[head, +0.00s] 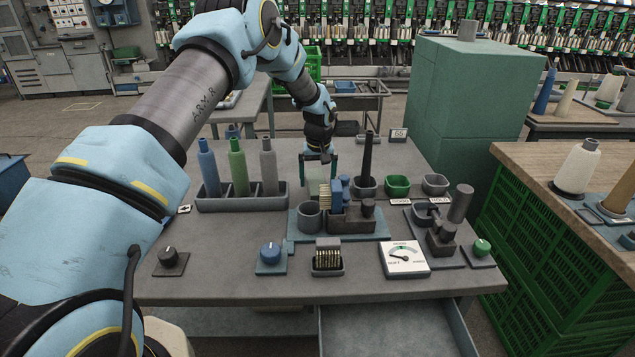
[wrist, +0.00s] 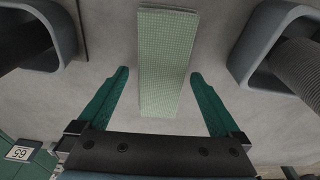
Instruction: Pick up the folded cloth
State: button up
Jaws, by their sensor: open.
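The folded cloth (wrist: 167,45) is a pale green checked strip lying on the grey table top in the wrist view. In the head view a pale green patch of it (head: 314,183) shows below my gripper, partly hidden by things in front. My gripper (head: 319,170) points down over the far part of the table. In the wrist view my gripper (wrist: 159,73) is open, with one green finger on each side of the cloth's near part. Gaps show between the cloth and both fingers, and nothing is held.
A rack with three bobbins (head: 238,168) stands left of my gripper. A dark upright rod (head: 367,155) in a cup and a green cup (head: 397,186) stand to the right. A blue fixture plate (head: 372,230) lies in front.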

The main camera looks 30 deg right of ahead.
jog(key=shift+f, duration=0.15)
jog(key=c, duration=1.3)
